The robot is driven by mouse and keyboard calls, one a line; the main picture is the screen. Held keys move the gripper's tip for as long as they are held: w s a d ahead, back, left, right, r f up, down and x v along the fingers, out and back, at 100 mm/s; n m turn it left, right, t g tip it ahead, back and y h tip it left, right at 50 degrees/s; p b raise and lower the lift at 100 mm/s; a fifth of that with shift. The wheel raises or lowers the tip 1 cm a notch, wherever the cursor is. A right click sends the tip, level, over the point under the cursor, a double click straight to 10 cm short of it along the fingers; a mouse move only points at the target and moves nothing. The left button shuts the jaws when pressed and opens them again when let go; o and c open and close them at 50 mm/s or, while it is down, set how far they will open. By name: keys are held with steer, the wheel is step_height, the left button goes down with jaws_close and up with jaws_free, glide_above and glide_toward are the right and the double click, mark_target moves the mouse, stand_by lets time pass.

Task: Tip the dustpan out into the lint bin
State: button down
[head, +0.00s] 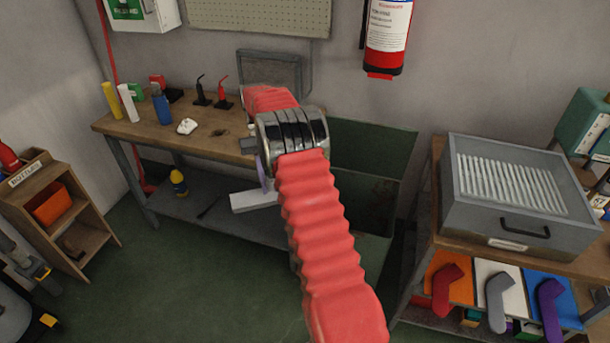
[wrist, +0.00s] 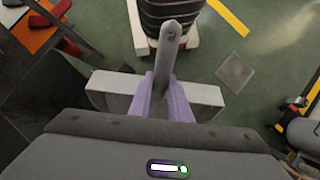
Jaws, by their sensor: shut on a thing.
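My gripper (wrist: 165,108) is shut on the grey handle (wrist: 168,55) of the dustpan. The handle stands between its purple fingers in the wrist view. The dark green lint bin (head: 372,135) stands open between bench and right-hand table, partly behind my arm. Its dark wall shows at left in the wrist view (wrist: 48,95).
The wooden bench (head: 150,128) at back left carries bottles, small tools and a white item (head: 187,126). A grey drawer box (head: 510,190) stands on the table at right. A wooden shelf (head: 60,210) is at far left. Green floor between is clear.

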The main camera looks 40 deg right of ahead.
steer(key=s+a+r+n+h, duration=0.1)
steer(key=a, duration=0.8)
steer(key=s+a+n, duration=0.2)
steer(key=a, duration=0.7)
steer(key=shift+r+n+h, duration=0.3)
steer(key=shift+r+h, duration=0.1)
steer(key=shift+s, duration=0.15)
